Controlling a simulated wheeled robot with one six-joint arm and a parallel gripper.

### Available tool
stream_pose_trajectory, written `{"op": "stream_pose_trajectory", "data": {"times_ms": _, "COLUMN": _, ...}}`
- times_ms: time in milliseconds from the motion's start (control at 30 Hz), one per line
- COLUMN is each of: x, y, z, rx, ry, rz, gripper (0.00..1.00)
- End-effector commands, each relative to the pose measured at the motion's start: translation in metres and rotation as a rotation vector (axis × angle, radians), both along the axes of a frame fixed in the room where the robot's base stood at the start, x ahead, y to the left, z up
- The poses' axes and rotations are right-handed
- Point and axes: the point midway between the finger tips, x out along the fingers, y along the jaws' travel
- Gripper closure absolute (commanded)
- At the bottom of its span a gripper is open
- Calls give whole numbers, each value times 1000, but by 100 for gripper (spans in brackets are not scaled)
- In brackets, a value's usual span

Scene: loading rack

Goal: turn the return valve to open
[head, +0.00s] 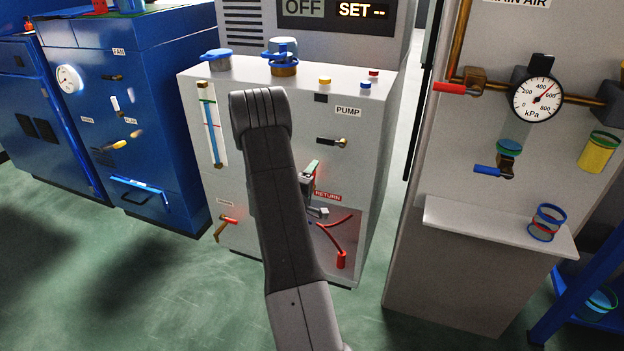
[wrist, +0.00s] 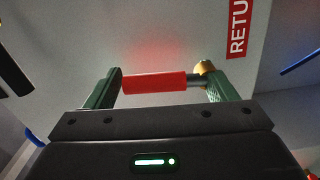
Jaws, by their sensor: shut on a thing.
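The return valve's red handle (wrist: 154,82) lies level across the wrist view, with a metal stem and a brass end (wrist: 205,68) at its right. My gripper (wrist: 162,88) is shut on this handle, one green finger at each end of it. The red RETURN label (wrist: 237,28) shows at the upper right there. In the head view the RETURN label (head: 328,196) is on the grey pump cabinet (head: 358,110), and my gripper (head: 308,183) is close beside it. My arm and gripper hide most of the valve in the head view.
A red hose (head: 341,258) hangs below the RETURN label. A black-handled valve (head: 332,142) is under the PUMP label, and another red-handled valve (head: 228,219) is low on the left. A grey panel with a gauge (head: 537,99) and shelf stands right. Green floor is clear at left.

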Motion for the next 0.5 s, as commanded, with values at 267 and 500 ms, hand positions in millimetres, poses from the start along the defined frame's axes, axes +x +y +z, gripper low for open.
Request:
{"op": "stream_pose_trajectory", "data": {"times_ms": 267, "x": 0, "y": 1, "z": 0, "rx": 1, "ry": 1, "rz": 1, "gripper": 3}}
{"op": "stream_pose_trajectory", "data": {"times_ms": 500, "x": -2, "y": 1, "z": 0, "rx": 1, "ry": 1, "rz": 1, "gripper": 3}}
